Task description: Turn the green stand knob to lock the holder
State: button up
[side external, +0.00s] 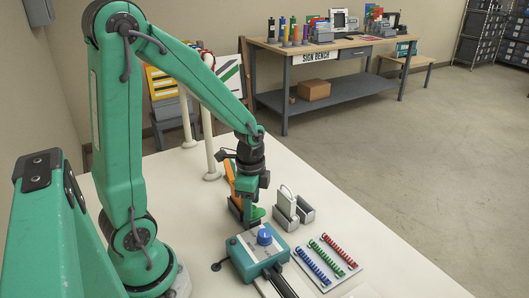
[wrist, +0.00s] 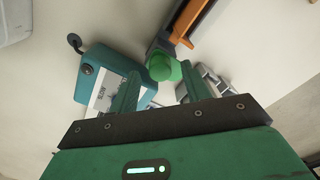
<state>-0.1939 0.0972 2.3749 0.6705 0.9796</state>
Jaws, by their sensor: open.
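The green knob (wrist: 160,68) shows in the wrist view at the foot of a dark grey stand part (wrist: 163,48) with an orange holder (wrist: 190,20) rising from it. My gripper (wrist: 161,76) is open, with one green finger to each side of the knob in this view. I cannot tell whether either finger touches it. In the side view, my gripper (side external: 250,207) points down over the knob (side external: 259,212), which shows only in part beside the fingers. The orange holder (side external: 231,178) leans behind my gripper there.
A teal machine (side external: 243,262) with a blue knob (side external: 264,235) stands close in front of my gripper. Grey blocks with a white piece (side external: 287,203) stand to the right. Blue, green and red coils (side external: 331,254) lie further right. White posts (side external: 210,150) rise behind.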

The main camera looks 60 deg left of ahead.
jog(key=shift+f, duration=0.45)
jog(key=c, duration=1)
